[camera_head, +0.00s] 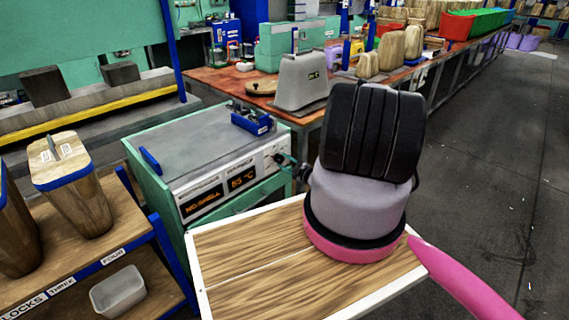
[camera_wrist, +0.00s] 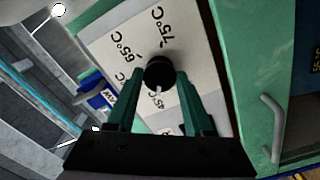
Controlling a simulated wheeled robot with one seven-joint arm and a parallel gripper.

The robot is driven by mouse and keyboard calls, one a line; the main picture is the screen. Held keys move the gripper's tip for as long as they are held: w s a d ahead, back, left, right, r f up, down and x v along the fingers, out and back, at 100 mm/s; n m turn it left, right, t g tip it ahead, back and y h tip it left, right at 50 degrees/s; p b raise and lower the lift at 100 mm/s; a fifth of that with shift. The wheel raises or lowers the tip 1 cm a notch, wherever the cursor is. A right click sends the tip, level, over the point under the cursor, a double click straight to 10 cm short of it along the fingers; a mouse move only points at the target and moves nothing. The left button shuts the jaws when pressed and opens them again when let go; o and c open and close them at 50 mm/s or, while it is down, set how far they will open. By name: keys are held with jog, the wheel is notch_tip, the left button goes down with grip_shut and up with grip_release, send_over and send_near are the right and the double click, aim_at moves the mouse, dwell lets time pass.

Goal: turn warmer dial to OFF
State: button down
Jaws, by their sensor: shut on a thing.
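The warmer (camera_head: 205,145) is a grey-topped, green-sided box with a white front panel. Its orange displays read "NO-SHELL" and what looks like "65 °C". In the wrist view, its round black dial (camera_wrist: 157,70) sits on the white panel, with labels including 75°C, 65°C and 45°C around it. A white mark shows on the dial's lower side, between my fingers. My gripper (camera_wrist: 158,88) has its green fingers on either side of the dial, shut on it. In the head view, my gripper (camera_head: 287,163) is at the panel's right end, and the dial is mostly hidden. No OFF label is readable.
A blue holder (camera_head: 252,122) stands on the warmer's top. A white-edged wooden tray surface (camera_head: 245,275) lies below and in front. A shelf with wooden blocks (camera_head: 75,195) and a grey bin (camera_head: 118,292) is at left. Clear floor (camera_head: 490,170) is at right.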

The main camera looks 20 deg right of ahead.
jog(key=n, duration=0.6)
jog(key=shift+s, duration=0.1)
jog(key=n, duration=0.6)
jog(key=shift+n, duration=0.3)
dwell(0.3)
jog(key=shift+c, duration=1.5)
grip_release()
jog(key=v, duration=1)
jog(key=shift+s+d, duration=0.2)
jog(key=shift+s, duration=0.15)
jog(key=shift+r, duration=0.1)
